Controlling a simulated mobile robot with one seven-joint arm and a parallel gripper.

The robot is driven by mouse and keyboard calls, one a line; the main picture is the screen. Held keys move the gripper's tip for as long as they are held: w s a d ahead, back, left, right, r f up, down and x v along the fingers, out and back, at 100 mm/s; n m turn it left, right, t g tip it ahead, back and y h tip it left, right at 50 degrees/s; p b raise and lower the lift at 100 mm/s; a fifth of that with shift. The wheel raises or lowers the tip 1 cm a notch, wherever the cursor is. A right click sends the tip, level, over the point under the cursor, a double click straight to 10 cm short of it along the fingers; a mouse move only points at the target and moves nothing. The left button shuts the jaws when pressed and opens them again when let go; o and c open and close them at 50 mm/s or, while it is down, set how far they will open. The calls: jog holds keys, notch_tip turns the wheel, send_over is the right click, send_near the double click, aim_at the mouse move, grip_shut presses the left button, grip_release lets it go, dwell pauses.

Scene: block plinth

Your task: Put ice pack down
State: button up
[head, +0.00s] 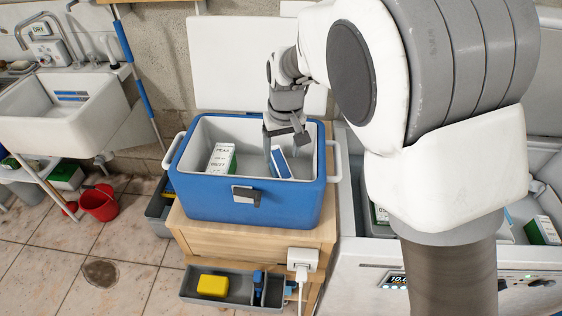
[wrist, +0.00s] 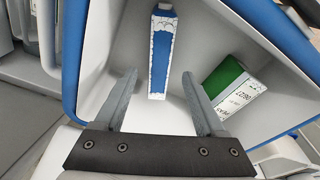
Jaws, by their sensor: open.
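The ice pack (head: 281,162), blue with white edges, is inside the blue cooler (head: 246,206), toward its right side. It seems to stand tilted in the head view; its contact with the floor or wall is unclear. In the wrist view the ice pack (wrist: 160,55) lies ahead of the spread fingertips, roughly midway between them. My gripper (head: 274,146) reaches down into the cooler. Its fingers (wrist: 160,76) are open with nothing between them, apart from the pack.
A green and white peas box (head: 222,159) stands in the cooler's left part. The cooler's raised white lid (head: 225,65) is behind, and its walls surround my gripper. A wooden plinth (head: 250,246) bears the cooler. A grey tray (head: 235,288) holds a yellow block (head: 212,285).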

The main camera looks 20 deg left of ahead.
jog(key=shift+s+d+r, duration=0.1)
jog(key=shift+d+r, duration=0.05)
jog(key=shift+r, duration=0.85)
jog(key=shift+s+d+r, duration=0.1)
jog(key=shift+d+r, duration=0.05)
jog(key=shift+r, duration=0.8)
jog(key=shift+m+t+y, duration=0.3)
jog(key=shift+m, duration=0.6)
jog(key=d+r, duration=0.2)
jog(key=d, duration=0.1)
jog(key=d+r, duration=0.2)
jog(key=d, duration=0.1)
jog(key=d+r, duration=0.2)
jog(key=d, duration=0.1)
jog(key=shift+d, duration=0.2)
jog(key=s+d+r+m+t, duration=0.1)
jog(key=s+d+r+m, duration=0.2)
jog(key=d, duration=0.6)
jog(key=s+d+r+m+t, duration=0.1)
jog(key=s+d+r, duration=0.35)
jog(key=d, duration=0.35)
jog(key=s+d+f+m+t+h, duration=0.1)
jog(key=s+d+m, duration=0.1)
jog(key=s+d, duration=0.6)
jog(key=shift+s+f+t+h, duration=0.3)
jog(key=shift+s+f+h, duration=0.1)
jog(key=shift+s, duration=0.5)
jog(key=shift+d, duration=0.1)
